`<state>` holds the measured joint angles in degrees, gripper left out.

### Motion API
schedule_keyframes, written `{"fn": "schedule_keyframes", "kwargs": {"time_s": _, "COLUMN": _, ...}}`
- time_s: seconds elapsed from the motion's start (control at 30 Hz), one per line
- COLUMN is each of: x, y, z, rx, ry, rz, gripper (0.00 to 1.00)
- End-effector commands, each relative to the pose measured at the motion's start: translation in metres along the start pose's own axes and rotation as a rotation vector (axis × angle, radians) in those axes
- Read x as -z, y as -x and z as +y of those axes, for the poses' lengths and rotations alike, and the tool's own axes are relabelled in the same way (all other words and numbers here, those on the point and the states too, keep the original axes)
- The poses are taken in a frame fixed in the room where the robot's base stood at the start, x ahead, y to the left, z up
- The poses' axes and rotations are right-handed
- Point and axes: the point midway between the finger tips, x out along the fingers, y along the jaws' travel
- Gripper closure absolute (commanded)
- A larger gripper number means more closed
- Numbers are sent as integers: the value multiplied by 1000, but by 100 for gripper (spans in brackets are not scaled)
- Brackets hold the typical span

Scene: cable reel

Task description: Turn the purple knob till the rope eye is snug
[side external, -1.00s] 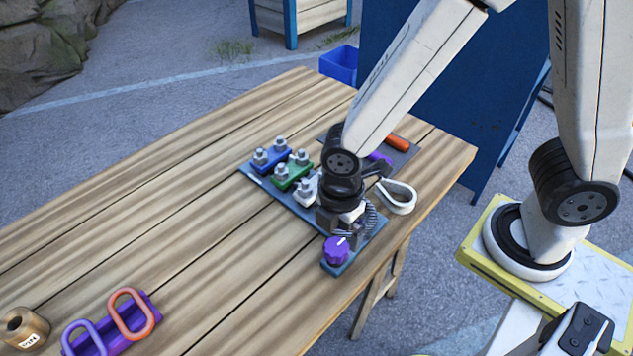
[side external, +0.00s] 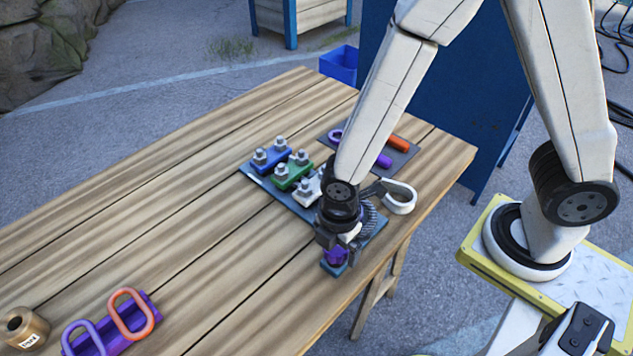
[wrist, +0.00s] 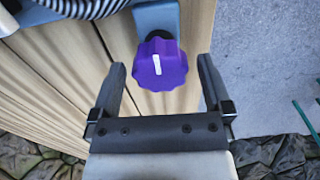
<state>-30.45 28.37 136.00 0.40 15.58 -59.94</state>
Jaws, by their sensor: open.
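The purple knob (wrist: 160,65) has a scalloped rim and a white pointer line, and sits at the end of a grey-blue plate (wrist: 155,16). In the wrist view it lies ahead of my gripper (wrist: 161,72), between the lines of the two open fingers, which do not grip it. In the side view the knob (side external: 336,256) is partly hidden below my gripper (side external: 335,245). The white rope eye (side external: 400,198) is a loop at the right of the plate. The striped rope coil (wrist: 85,8) shows at the top of the wrist view; how tight it is cannot be told.
Blue (side external: 270,156) and green (side external: 291,171) bolted clamps stand on the plate behind my gripper. A dark tray with orange (side external: 398,143) and purple handles lies farther back. A purple holder with two rings (side external: 112,335) stands front left. The table's middle left is clear.

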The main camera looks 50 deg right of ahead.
Motion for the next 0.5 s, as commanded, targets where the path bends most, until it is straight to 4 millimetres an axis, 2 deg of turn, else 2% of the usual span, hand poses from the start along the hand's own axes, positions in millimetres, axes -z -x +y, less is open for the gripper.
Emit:
{"fn": "schedule_keyframes", "kwargs": {"time_s": 0.03, "x": 0, "y": 0, "z": 0, "rx": 0, "ry": 0, "rz": 0, "gripper": 3}}
{"fn": "schedule_keyframes", "kwargs": {"time_s": 0.2, "x": 0, "y": 0, "z": 0, "rx": 0, "ry": 0, "rz": 0, "gripper": 57}}
{"fn": "schedule_keyframes", "kwargs": {"time_s": 0.3, "x": 0, "y": 0, "z": 0, "rx": 0, "ry": 0, "rz": 0, "gripper": 86}}
{"fn": "schedule_keyframes", "kwargs": {"time_s": 0.5, "x": 0, "y": 0, "z": 0, "rx": 0, "ry": -8, "rz": 0, "gripper": 86}}
